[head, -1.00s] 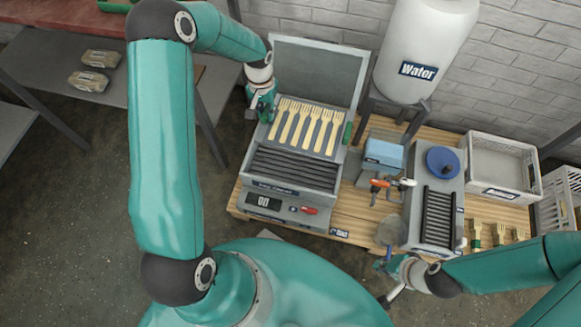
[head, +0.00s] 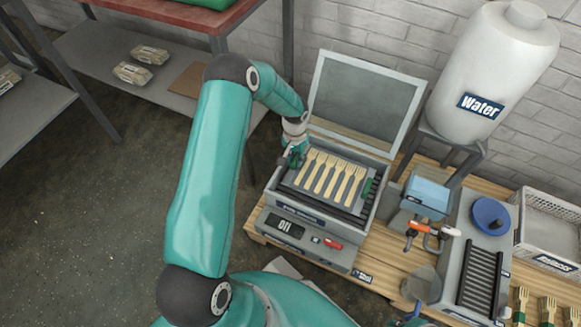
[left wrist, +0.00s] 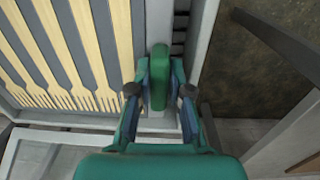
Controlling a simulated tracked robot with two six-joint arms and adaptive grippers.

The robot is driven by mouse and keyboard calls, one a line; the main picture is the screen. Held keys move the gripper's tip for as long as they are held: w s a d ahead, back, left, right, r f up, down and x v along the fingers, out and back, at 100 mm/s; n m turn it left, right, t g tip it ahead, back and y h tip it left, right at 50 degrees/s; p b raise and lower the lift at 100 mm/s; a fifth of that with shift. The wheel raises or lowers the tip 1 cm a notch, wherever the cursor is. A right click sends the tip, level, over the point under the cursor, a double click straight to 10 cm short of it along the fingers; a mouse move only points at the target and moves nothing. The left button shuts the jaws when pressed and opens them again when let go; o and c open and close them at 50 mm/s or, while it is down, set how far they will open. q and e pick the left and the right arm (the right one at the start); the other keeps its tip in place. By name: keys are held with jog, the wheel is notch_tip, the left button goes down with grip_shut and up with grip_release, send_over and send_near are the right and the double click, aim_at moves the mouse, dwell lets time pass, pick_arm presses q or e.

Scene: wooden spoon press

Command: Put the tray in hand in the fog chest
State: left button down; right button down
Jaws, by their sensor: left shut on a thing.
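The grey tray (head: 313,196) carries several pale wooden forks (head: 331,178) in a row. My left gripper (head: 291,159) is shut on its left green handle, which shows between the fingers in the left wrist view (left wrist: 160,75). The other green handle (head: 367,187) is free. The fog chest (head: 300,215) stands with its lid (head: 365,100) raised. The tray is level over the chest's opening, and dark slats (head: 345,211) show along its front and right. I cannot tell whether it rests on them. My right gripper is barely in the head view at the bottom edge.
A white water tank (head: 495,75) stands behind right. A blue box (head: 427,195), orange-handled tap (head: 418,228) and ridged grey unit (head: 482,262) are right of the chest. A crate (head: 550,230) is at far right. A shelf (head: 90,60) with packets is at left.

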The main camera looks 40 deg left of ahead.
pick_arm(q)
notch_tip(320, 180, down, 6)
jog(key=shift+w+r+b, duration=0.1)
jog(key=shift+r+b, duration=0.05)
jog(key=shift+b, duration=0.7)
jog(key=c, duration=1.4)
grip_release()
jog(key=shift+o, duration=0.2)
